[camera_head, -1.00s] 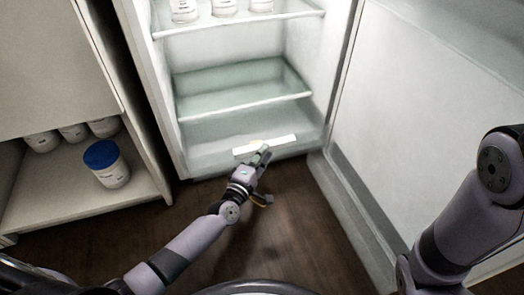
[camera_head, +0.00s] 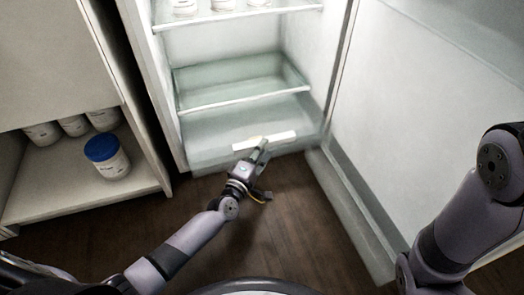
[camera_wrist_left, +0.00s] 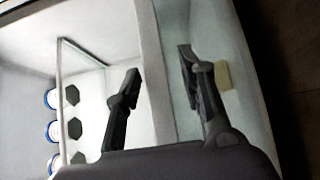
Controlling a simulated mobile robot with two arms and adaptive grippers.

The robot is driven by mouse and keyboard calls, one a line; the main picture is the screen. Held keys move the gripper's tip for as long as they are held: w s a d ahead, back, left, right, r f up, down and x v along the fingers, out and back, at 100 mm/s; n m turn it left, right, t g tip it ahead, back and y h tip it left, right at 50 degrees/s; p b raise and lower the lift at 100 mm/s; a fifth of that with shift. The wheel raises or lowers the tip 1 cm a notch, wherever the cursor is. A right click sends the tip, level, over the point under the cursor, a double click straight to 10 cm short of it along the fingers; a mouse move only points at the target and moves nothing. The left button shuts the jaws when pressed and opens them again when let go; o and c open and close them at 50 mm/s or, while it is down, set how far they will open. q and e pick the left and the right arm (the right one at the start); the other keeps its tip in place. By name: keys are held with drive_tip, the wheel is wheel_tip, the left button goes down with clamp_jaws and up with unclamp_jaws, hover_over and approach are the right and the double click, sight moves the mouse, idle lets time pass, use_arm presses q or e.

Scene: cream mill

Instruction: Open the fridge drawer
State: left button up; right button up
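The open fridge has a low clear drawer (camera_head: 215,142) at its bottom, below the glass shelf. A white strip (camera_head: 283,136), which looks like the drawer's handle, runs along its front. My left gripper (camera_head: 262,145) reaches this strip from the front, pointing into the fridge. In the left wrist view my left gripper (camera_wrist_left: 160,85) has its two dark fingers well apart. A bright white edge (camera_wrist_left: 152,60) runs between them, and I cannot tell if either finger touches it. My right arm shows at the right edge, but its gripper is out of view.
The fridge door (camera_head: 430,125) stands open on the right. On the left is a cabinet with several jars, one blue-lidded jar (camera_head: 107,157) nearest. More white jars (camera_head: 222,4) stand on the upper fridge shelf. The dark wooden floor (camera_head: 295,225) in front is clear.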

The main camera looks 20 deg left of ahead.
use_arm(q)
drive_tip(key=s+a, duration=0.2)
drive_tip(key=s, duration=0.9)
drive_tip(key=shift+s+a, duration=0.15)
drive_tip(key=shift+s, duration=0.25)
